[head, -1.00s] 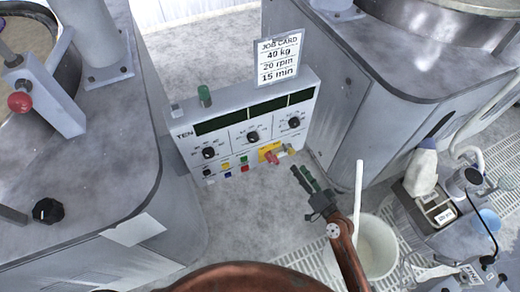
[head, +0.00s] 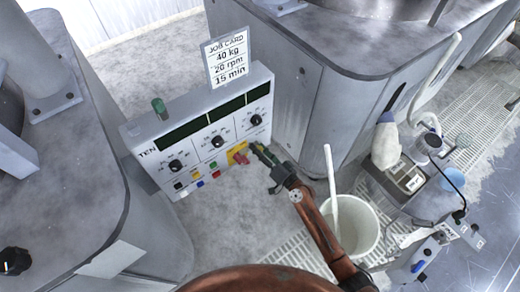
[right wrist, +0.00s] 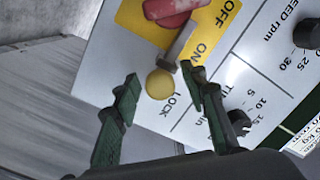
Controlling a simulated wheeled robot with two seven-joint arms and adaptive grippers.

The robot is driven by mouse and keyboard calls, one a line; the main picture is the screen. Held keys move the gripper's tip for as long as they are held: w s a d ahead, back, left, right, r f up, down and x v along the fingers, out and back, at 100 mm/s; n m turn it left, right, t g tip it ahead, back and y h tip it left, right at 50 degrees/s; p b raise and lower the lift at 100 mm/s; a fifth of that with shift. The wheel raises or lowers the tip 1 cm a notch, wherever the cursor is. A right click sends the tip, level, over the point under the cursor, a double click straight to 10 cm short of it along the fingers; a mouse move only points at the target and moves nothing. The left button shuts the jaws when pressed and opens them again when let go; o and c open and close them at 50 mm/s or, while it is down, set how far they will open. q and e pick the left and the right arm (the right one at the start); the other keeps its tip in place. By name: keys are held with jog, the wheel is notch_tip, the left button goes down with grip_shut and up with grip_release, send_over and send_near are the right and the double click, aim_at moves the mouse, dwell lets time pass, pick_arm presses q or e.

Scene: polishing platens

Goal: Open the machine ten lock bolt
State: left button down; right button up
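The machine ten control panel (head: 205,135) is a pale box marked TEN. The lock bolt (right wrist: 159,84) shows in the right wrist view as a round yellow knob on a grey stem beside the word LOCK. A red switch handle (right wrist: 170,10) sits on the yellow OFF/ON plate just beyond the stem. My right gripper (right wrist: 162,77) is open, with one green finger on each side of the knob in the picture; I cannot tell whether they touch it. In the head view the right gripper (head: 262,152) covers the bolt. My left gripper is not in view.
A job card (head: 227,58) reading 40 kg, 20 rpm, 15 min stands on the panel. A green button (head: 160,108) is on its top. A white bucket (head: 358,228) stands close to my right forearm. Grey machine housings (head: 345,45) flank the panel.

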jog(key=shift+c, duration=0.5)
jog(key=c, duration=0.9)
jog(key=shift+d, duration=0.1)
grip_shut()
jog(key=shift+f, duration=0.1)
